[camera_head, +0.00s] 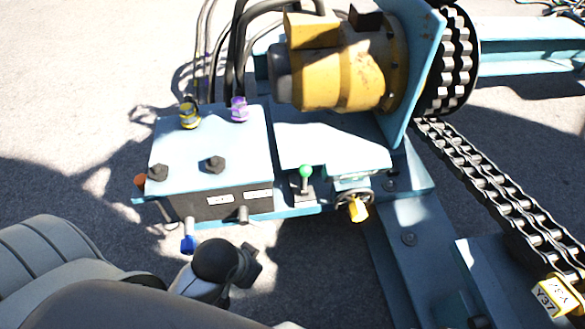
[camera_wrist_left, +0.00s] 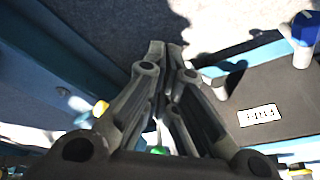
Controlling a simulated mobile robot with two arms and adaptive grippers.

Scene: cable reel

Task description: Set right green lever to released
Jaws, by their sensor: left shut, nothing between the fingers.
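A lever with a round green knob (camera_head: 305,172) stands on a small grey bracket at the front of the blue machine, right of the control box. It is the only green lever I see, and its knob points up. My left gripper (camera_head: 253,265) is in front of the box, below and left of the lever, apart from it. In the left wrist view its fingers (camera_wrist_left: 166,52) are shut and empty. There the green knob (camera_wrist_left: 160,150) shows partly behind the finger linkage, which hides most of the lever. My right gripper is not in view.
The blue control box (camera_head: 178,160) carries yellow and purple knobs on top and a blue-tipped lever (camera_head: 188,243) at its front. A handwheel with a yellow grip (camera_head: 357,209) sits just right of the green lever. A yellow motor (camera_head: 345,75) and chain (camera_head: 490,185) stand beyond.

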